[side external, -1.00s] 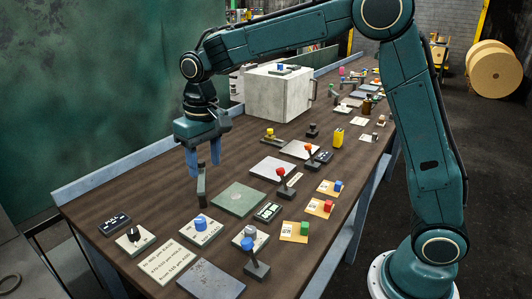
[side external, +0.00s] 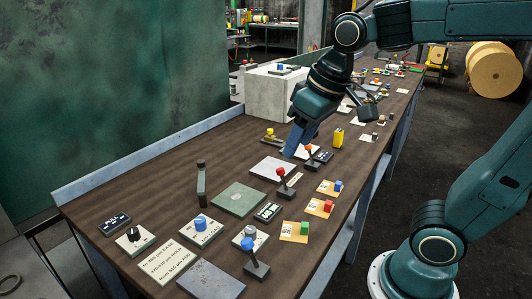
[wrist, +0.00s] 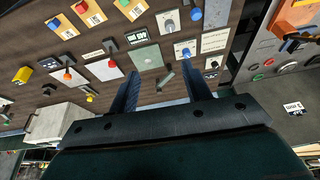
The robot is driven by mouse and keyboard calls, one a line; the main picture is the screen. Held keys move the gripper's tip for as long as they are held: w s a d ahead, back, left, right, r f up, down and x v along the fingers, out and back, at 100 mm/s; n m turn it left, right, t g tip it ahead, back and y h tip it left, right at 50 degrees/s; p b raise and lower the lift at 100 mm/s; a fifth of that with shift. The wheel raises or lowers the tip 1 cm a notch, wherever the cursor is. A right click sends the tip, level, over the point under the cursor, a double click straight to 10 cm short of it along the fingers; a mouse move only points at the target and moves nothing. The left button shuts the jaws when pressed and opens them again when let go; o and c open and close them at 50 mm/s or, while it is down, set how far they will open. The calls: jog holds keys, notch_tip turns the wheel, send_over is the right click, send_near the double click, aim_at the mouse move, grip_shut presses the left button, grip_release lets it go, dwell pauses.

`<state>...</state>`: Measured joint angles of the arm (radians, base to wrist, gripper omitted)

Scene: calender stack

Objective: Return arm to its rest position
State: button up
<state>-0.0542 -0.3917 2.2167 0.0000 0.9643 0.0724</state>
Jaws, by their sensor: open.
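My gripper (side external: 297,142) is raised above the table, over the area near the pale plate and the red-knobbed lever in the side view. Its blue fingers point down and to the left. In the wrist view my gripper (wrist: 163,88) shows two fingers spread wide apart, with nothing held between them.
The brown table (side external: 150,190) carries a blue knob (side external: 200,224), a red-knobbed lever (side external: 282,180), a yellow block (side external: 338,138) and coloured buttons. A pale box (side external: 268,92) stands behind the gripper. The table's left part is mostly bare.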

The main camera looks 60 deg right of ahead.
jog(key=s+d+f+t, duration=0.1)
jog(key=s+f, duration=0.1)
jog(key=s, duration=0.6)
jog(key=shift+s+d+f+t, duration=0.2)
jog(key=shift+s+f+t, duration=0.1)
jog(key=shift+s+f, duration=0.1)
dwell(0.6)
